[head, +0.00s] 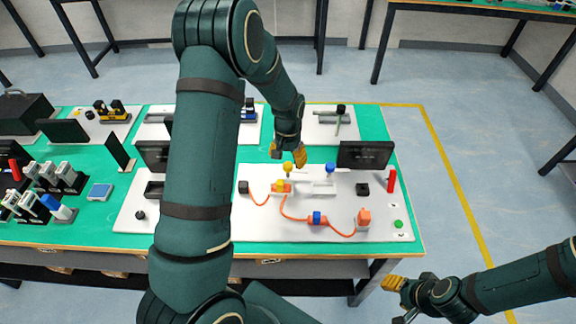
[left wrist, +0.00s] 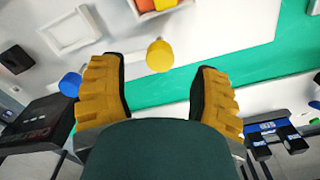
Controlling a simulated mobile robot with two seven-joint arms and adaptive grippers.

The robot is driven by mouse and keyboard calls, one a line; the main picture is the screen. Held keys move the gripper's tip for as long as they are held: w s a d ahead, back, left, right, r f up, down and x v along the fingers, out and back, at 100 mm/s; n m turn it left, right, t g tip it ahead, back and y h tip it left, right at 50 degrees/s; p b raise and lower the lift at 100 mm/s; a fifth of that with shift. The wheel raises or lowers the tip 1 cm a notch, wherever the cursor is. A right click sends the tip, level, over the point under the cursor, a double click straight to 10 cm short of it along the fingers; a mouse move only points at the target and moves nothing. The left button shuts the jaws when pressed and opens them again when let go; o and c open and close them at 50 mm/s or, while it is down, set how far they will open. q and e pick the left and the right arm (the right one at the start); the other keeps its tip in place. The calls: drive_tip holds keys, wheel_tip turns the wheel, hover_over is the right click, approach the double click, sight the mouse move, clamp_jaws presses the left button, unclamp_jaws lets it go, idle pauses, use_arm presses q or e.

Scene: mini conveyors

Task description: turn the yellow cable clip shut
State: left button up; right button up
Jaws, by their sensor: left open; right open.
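A round yellow knob (head: 288,168) stands at the back of the white board, behind a small orange-and-yellow part (head: 280,187) with an orange cable. I cannot tell which of these is the yellow cable clip's turning part. My left gripper (head: 287,155) is open just behind and above the knob. In the left wrist view the knob (left wrist: 160,55) lies between and beyond the open fingers (left wrist: 160,88), apparently untouched. The orange-and-yellow part (left wrist: 158,4) is cut off at the top. My right gripper (head: 397,299) is open and empty, off the table's front right.
A blue knob (head: 330,168) stands to the right of the yellow one. A blue clip (head: 317,218) and an orange block (head: 364,217) are on the cable in front. A black screen (head: 366,155) and red cylinder (head: 391,180) stand at the right.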

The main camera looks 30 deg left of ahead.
sight(288, 165)
use_arm(q)
drive_tip(key=shift+f, duration=1.85)
clamp_jaws()
